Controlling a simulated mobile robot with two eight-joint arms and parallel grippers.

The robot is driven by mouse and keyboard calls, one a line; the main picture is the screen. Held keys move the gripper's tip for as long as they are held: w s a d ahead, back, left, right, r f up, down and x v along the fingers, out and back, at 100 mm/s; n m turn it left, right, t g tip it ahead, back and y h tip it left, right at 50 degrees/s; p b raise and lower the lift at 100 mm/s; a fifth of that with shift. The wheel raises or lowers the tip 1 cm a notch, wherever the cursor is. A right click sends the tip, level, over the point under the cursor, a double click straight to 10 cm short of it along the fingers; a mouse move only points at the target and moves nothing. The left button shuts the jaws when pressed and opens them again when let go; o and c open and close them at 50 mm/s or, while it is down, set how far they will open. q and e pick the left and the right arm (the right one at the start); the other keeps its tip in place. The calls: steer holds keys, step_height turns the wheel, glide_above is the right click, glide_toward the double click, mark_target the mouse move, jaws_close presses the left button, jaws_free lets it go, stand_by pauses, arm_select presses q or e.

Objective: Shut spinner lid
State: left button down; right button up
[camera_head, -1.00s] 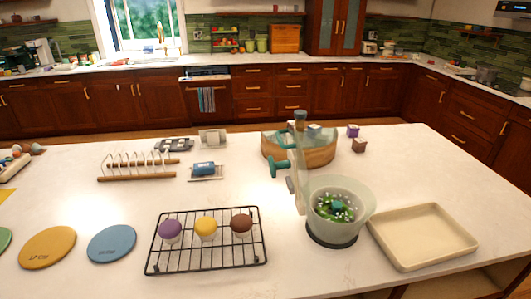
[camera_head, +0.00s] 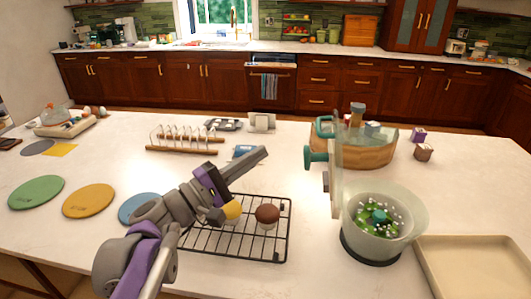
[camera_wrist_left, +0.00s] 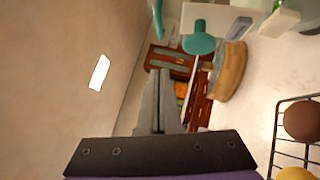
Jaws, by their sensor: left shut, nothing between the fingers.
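The salad spinner's pale, see-through bowl (camera_head: 358,217) stands on a dark base at the right front of the counter, with green leaves inside. Its lid (camera_head: 337,185) stands open and upright at the bowl's back left edge, seen nearly edge-on. A teal knob (camera_head: 316,156) sticks out from the lid's left side. The lid (camera_wrist_left: 222,17) and knob (camera_wrist_left: 200,42) also show at the top of the left wrist view. My left gripper (camera_head: 262,155) is shut and empty above the wire rack, left of the knob and apart from it. My right gripper is out of view.
A wooden tub (camera_head: 370,151) stands behind the lid. A beige tray (camera_head: 470,252) lies right of the bowl. Coloured discs and a wooden dish rack (camera_head: 182,151) are on the left.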

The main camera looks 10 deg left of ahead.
arm_select(q)
steer(key=w+d+r, duration=0.3)
steer(key=w+d, duration=0.2)
steer(key=d, duration=0.4)
steer(key=shift+w+d, duration=0.15)
steer(key=shift+w, duration=0.05)
steer(key=shift+r+p, duration=0.1)
steer(key=shift+p, duration=0.25)
